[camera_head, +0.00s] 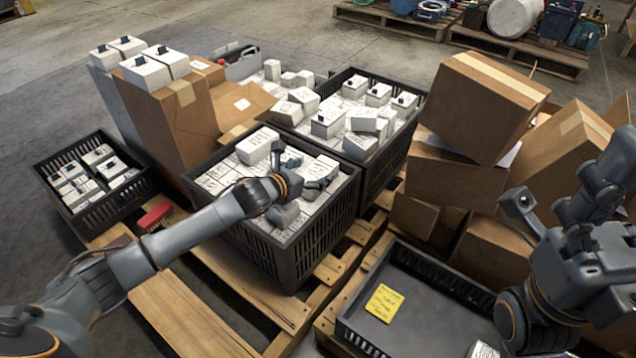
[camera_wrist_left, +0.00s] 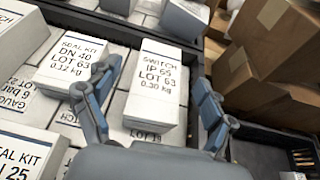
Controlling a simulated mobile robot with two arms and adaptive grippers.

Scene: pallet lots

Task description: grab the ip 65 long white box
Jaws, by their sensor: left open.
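The long white box (camera_wrist_left: 155,85) reads "SWITCH IP 65 LOT 63 0.30 kg" in the left wrist view. It stands above the neighbouring boxes in the front black crate (camera_head: 318,235). My left gripper (camera_head: 296,182) is open over this crate. In the left wrist view its fingers (camera_wrist_left: 150,108) are spread to either side of the box's near part, with gaps visible; no grip shows. In the head view a white box (camera_head: 322,168) beside the gripper seems to be the same one. My right arm is at the right edge; its finger state is unclear (camera_head: 520,203).
A "SEAL KIT DN 40" box (camera_wrist_left: 75,65) lies left of it. Another black crate (camera_head: 385,175) of white boxes stands behind. Brown cartons (camera_head: 480,105) are stacked at right. A nearly empty black tray (camera_head: 430,310) with a yellow note is at front right.

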